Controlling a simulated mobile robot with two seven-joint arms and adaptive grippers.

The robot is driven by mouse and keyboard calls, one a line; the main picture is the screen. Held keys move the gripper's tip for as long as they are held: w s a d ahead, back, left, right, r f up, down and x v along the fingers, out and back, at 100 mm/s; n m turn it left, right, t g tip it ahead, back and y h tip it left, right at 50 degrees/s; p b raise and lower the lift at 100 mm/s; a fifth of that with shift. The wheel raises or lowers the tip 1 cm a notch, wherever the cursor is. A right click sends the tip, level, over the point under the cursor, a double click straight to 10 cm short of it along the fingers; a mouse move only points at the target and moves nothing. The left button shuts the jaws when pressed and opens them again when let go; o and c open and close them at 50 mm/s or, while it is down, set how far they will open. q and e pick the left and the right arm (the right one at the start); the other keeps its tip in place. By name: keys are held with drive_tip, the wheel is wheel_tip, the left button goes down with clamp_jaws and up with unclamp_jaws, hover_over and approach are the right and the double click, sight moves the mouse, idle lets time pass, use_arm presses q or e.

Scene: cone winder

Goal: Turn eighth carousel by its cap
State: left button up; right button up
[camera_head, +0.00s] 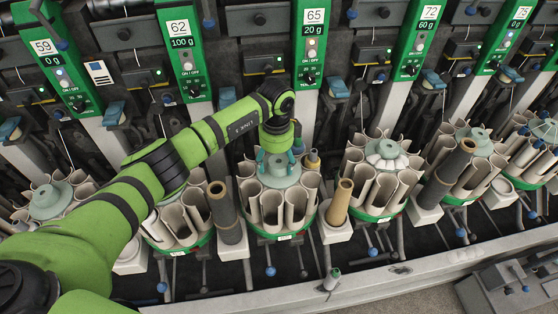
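A carousel (272,207) with a ring of cream tubes and a green base stands at the middle of the row, below the panel marked 65. Its pale green cap (279,179) is on top. My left arm comes in from the left, and my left gripper (277,161) points down at this cap. Its teal fingers are at the cap's top, one on each side of the middle. The wrist hides part of the knob, so I cannot tell whether they grip it. No number on the carousel lets me confirm it is the eighth. My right gripper is not in view.
Similar carousels stand to the left and to the right (381,180). A dark tube (225,215) and a tan tube (339,203) stand upright close to the middle carousel. Green panels (310,45) rise behind. A metal rail (400,270) runs along the front.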

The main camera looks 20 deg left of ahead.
use_arm(q)
drive_tip(key=shift+a, duration=0.2)
drive_tip(key=shift+d, duration=0.1)
drive_tip(key=shift+d+r, duration=0.1)
drive_tip(key=shift+r, duration=0.2)
wheel_tip(320, 180, up, 12)
drive_tip(key=shift+a+f, duration=0.25)
